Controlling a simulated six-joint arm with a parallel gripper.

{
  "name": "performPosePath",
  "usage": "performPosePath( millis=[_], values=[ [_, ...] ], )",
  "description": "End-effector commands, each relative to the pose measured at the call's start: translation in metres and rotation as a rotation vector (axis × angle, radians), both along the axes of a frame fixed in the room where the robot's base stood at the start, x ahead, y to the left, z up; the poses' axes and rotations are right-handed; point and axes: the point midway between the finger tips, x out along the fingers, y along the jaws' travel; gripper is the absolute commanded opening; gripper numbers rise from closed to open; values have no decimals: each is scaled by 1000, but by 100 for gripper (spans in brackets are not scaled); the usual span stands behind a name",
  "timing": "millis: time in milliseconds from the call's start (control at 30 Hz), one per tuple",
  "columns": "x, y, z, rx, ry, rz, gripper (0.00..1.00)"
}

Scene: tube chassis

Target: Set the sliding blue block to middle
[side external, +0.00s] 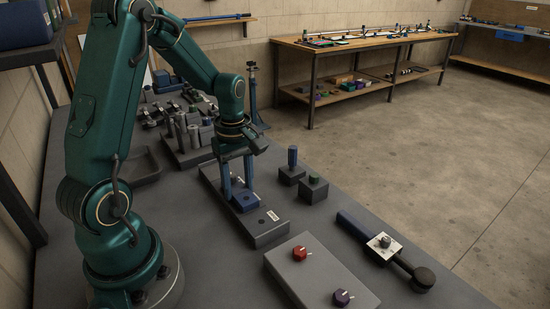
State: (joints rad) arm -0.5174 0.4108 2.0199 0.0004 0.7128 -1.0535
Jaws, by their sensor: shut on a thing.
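The sliding blue block (246,203) sits on a long grey rail plate (268,232) in the middle of the bench. The plate carries small white labels; their text is too small to read. My gripper (238,187) points down over the plate, with its blue fingers reaching the block. The fingers are shut on the block, which rests around the middle part of the plate. The far end of the plate is partly hidden by the fingers.
Right of the plate stand two dark blocks, one with a blue peg (292,157), one with a green top (314,179). In front is a grey box (322,278) with red and purple knobs. A dark-handled tool (385,248) lies at right. Grey cylinders (190,134) stand behind.

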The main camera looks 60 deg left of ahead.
Motion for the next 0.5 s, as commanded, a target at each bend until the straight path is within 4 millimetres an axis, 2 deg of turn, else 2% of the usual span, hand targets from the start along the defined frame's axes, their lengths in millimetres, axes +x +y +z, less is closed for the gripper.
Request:
performPosePath(
  millis=[100,400,433,500],
  values=[
    [0,11,1,2,-4,4,0],
    [0,12,1,2,-4,0,0],
    [0,12,1,2,-4,0,53],
    [0,12,1,2,-4,0,80]
  ],
)
